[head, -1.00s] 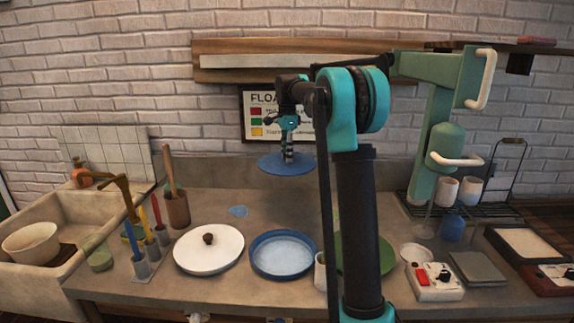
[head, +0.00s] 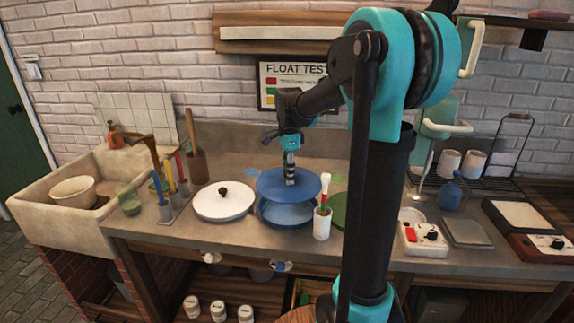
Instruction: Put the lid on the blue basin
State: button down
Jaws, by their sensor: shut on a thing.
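My gripper (head: 290,172) is shut on the blue lid (head: 268,184), gripping it at its middle from above. The lid hangs roughly level over the blue basin (head: 287,222), with a visible gap between them at the front. The lid hides the basin's back rim and part of its inside. The basin sits on the counter, and its front wall and some of its inside show below the lid.
A white lid with a dark knob (head: 223,204) lies left of the basin. A white cup with brushes (head: 322,222) stands close at its right, with a green plate (head: 340,208) behind. A brush rack (head: 178,207) and sink (head: 60,205) are further left.

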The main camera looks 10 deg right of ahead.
notch_tip(320, 180, down, 8)
jog(key=shift+f, duration=0.15)
dwell(0.7)
jog(key=shift+f, duration=0.1)
dwell(0.5)
jog(key=c, duration=1.1)
grip_release()
jog(key=shift+o, duration=0.2)
jog(key=o, duration=0.5)
jog(key=shift+r, duration=3.5)
